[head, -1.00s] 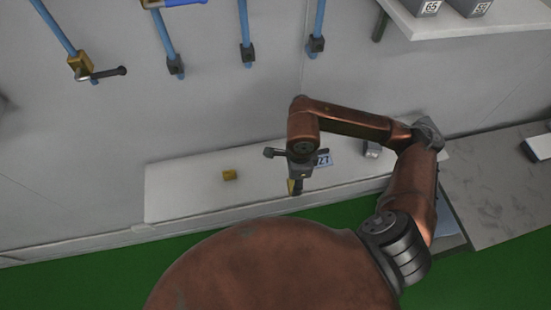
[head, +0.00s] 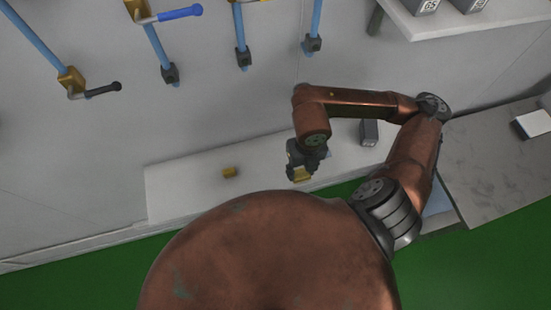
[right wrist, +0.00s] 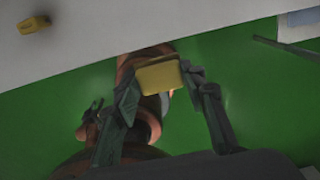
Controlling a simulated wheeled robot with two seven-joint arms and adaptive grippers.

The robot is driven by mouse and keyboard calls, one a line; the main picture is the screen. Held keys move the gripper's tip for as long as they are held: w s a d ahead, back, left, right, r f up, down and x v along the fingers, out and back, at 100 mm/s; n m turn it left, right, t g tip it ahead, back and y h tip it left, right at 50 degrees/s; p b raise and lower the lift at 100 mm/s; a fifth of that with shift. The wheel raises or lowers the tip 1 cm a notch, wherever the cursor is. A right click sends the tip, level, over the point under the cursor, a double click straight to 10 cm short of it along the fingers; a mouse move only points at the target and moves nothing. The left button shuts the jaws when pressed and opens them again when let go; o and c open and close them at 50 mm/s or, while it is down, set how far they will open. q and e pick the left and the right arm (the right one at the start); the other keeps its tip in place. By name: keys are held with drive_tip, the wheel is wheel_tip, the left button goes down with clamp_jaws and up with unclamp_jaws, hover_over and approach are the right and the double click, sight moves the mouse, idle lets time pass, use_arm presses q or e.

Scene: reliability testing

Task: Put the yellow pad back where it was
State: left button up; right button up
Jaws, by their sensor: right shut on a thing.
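My right gripper (head: 302,176) is shut on a yellow pad (head: 301,175). In the head view it is near the front edge of the white shelf (head: 175,195). In the right wrist view the pad (right wrist: 158,75) sits between the fingers of my right gripper (right wrist: 157,84), with green floor behind it. A second small yellow block (head: 229,172) lies on the shelf, left of the gripper; it also shows at the upper left of the right wrist view (right wrist: 34,25). My left gripper does not show in the head view.
A dark grey block (head: 369,132) stands on the shelf, right of the gripper. Blue pipes with valves (head: 166,64) run along the wall above. A grey marble-look counter (head: 490,175) is at the right. The shelf's left part is mostly clear.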

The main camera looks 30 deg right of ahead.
drive_tip(key=shift+w+f+b, duration=0.55)
drive_tip(key=shift+b, duration=0.05)
drive_tip(key=w+f+p, duration=0.2)
drive_tip(key=w, duration=0.4)
drive_tip(key=p, duration=0.2)
hover_over(277, 162)
drive_tip(key=s, duration=0.1)
wheel_tip(277, 162, down, 5)
drive_tip(key=shift+a+f, duration=0.1)
drive_tip(key=shift+w+f, duration=0.5)
drive_tip(key=shift+f, duration=0.2)
wheel_tip(277, 162, down, 2)
drive_tip(key=shift+f+p, duration=0.1)
drive_tip(key=shift+p, duration=0.5)
drive_tip(key=shift+f, duration=0.3)
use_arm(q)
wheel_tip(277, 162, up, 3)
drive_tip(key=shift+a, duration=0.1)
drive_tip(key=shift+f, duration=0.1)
use_arm(e)
drive_tip(key=shift+f, duration=0.15)
